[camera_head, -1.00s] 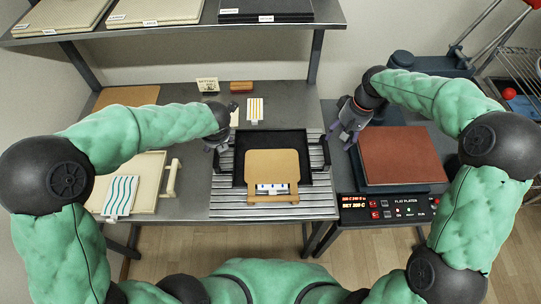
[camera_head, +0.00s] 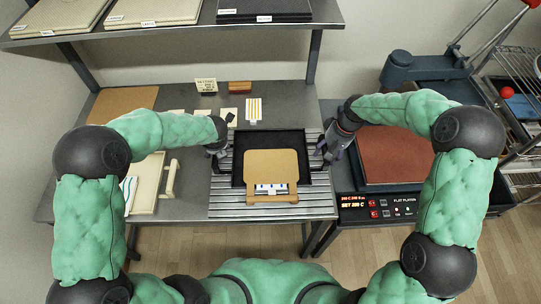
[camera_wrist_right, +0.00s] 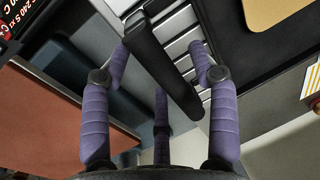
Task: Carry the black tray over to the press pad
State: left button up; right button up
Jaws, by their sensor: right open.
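The black tray (camera_head: 238,175) sits on the slatted metal rack at the middle of the table. A tan board (camera_head: 271,166) with a blue-and-white piece (camera_head: 271,189) lies in it. My right gripper (camera_head: 325,154) is at the tray's right handle. In the right wrist view its purple fingers (camera_wrist_right: 163,72) are open on either side of the black handle bar (camera_wrist_right: 153,52). My left gripper (camera_head: 216,154) is at the tray's left side; its fingers are too small to read. The reddish-brown press pad (camera_head: 396,155) lies on the press at the right.
The slatted rack (camera_head: 270,211) holds the tray. The press has a control panel (camera_head: 385,207) at its front. A cream tray (camera_head: 148,190) stands at the left. Small cards and an orange block (camera_head: 240,86) lie behind. A shelf with boards overhangs the back.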

pick_arm(q)
jog(key=shift+w+a+f, duration=0.1)
jog(key=shift+w+f, duration=0.05)
jog(key=shift+f, duration=0.2)
pick_arm(e)
jog(key=shift+f, duration=0.4)
pick_arm(q)
grip_shut()
pick_arm(e)
grip_shut()
pick_arm(q)
jog(key=shift+r, duration=0.25)
pick_arm(e)
jog(key=shift+r, duration=0.25)
